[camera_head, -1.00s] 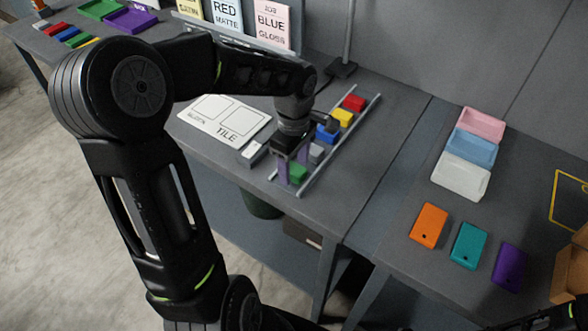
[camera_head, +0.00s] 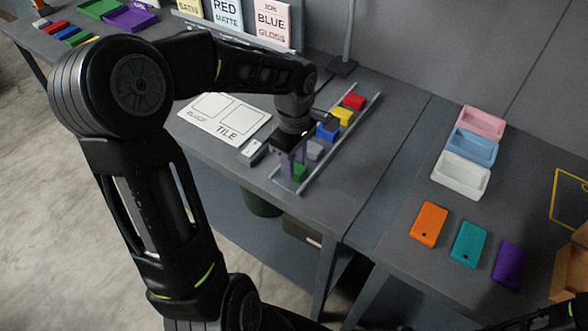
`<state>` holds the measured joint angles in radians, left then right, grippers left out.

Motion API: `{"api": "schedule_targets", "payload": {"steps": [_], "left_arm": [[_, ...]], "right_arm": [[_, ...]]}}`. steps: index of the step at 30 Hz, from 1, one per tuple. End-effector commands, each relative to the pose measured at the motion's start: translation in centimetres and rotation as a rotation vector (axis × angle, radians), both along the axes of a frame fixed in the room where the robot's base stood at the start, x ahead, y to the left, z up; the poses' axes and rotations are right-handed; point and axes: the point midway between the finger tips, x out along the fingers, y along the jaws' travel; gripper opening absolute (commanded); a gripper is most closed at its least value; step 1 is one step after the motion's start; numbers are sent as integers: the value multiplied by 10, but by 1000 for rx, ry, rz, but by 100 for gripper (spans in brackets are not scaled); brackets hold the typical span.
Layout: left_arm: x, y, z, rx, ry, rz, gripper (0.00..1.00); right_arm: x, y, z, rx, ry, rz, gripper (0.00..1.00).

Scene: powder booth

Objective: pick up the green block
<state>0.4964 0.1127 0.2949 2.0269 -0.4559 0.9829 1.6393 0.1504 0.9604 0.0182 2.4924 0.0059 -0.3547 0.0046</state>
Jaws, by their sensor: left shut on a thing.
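The green block (camera_head: 299,172) sits at the near end of a rail rack (camera_head: 325,160) on the middle table. My left gripper (camera_head: 294,168) points down over it, with its purple fingers shut on the block; the fingers hide part of it. I cannot tell whether the block is clear of the rack. Behind it in the rack are a grey block (camera_head: 314,150), a blue block (camera_head: 327,133), a yellow block (camera_head: 343,116) and a red block (camera_head: 354,101). Part of my right arm shows at the bottom right edge, but its gripper fingers are not visible.
A white tile board (camera_head: 224,118) lies left of the rack, with a small white-topped box (camera_head: 252,149) between. Sign cards (camera_head: 271,22) stand behind. On the right table are trays (camera_head: 462,174) and orange (camera_head: 428,224), teal (camera_head: 468,244) and purple (camera_head: 508,265) pieces.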

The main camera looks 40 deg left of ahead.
Motion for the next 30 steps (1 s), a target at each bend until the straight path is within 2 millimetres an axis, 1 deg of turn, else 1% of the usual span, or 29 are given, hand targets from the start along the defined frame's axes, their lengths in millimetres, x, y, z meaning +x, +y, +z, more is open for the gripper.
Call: {"api": "schedule_targets", "payload": {"steps": [1,7,17,20,23,26,30], "left_arm": [[0,0,0,0,0,0,16],[0,0,0,0,0,0,0],[0,0,0,0,0,0,0],[1,0,5,1,-2,0,0],[1,1,14,2,-3,0,0],[1,0,31,1,-6,0,0],[1,0,59,1,-6,-1,0]], "right_arm": [[0,0,0,0,0,0,0],[0,0,0,0,0,0,0],[0,0,0,0,0,0,0],[0,0,-1,0,0,0,0],[0,0,-3,1,-1,0,0],[1,0,-5,1,-1,1,0],[1,0,-9,3,-3,1,0]]}}
